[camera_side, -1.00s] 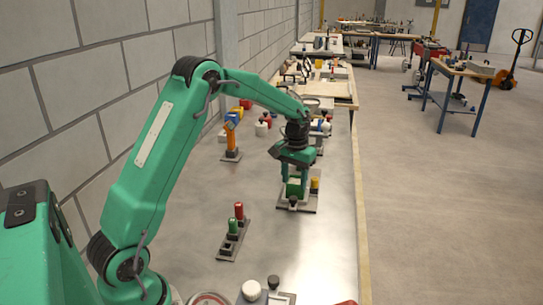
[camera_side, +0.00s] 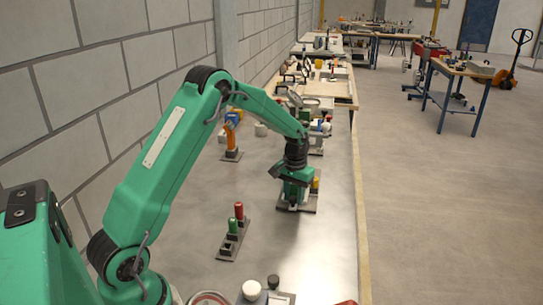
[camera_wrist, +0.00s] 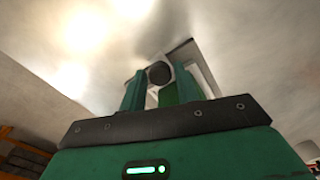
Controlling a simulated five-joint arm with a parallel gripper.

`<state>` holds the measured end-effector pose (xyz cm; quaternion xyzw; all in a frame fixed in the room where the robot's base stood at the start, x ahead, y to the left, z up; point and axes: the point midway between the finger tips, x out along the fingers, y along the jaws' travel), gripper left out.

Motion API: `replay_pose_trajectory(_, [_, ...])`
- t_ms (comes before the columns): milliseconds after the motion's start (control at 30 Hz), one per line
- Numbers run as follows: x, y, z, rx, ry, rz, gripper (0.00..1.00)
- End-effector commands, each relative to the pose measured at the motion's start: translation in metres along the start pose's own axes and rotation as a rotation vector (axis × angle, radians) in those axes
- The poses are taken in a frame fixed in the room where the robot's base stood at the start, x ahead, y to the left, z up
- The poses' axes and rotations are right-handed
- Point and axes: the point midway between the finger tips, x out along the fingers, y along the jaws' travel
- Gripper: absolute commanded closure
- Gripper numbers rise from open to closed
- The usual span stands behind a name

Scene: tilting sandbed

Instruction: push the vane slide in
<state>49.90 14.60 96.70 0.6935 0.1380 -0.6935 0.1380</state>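In the side view, a small fixture on a grey base plate (camera_side: 309,208) stands toward the right edge of the table. A yellow cylinder (camera_side: 316,184) stands on its right side. My gripper (camera_side: 291,200) points down over the left part of the fixture and covers most of it. In the wrist view, my gripper's two green fingers (camera_wrist: 163,90) stand apart. A dark round knob (camera_wrist: 159,72) on a pale block shows between them, with a green surface just below. I cannot tell whether the fingers touch these parts. The vane slide itself cannot be made out clearly.
An orange and blue device (camera_side: 232,140) stands behind, left of my gripper. A white knob (camera_side: 251,290) is at the near edge. Bare table lies between.

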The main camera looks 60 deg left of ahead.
Motion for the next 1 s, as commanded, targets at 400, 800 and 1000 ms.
replay_pose_trajectory(400, [0.000,-0.001,-0.003,-0.001,0.000,0.000,1.00])
replay_pose_trajectory(800, [-0.001,-0.016,-0.040,-0.002,0.003,0.000,1.00])
replay_pose_trajectory(1000, [-0.001,-0.023,-0.059,-0.001,0.006,0.000,1.00])
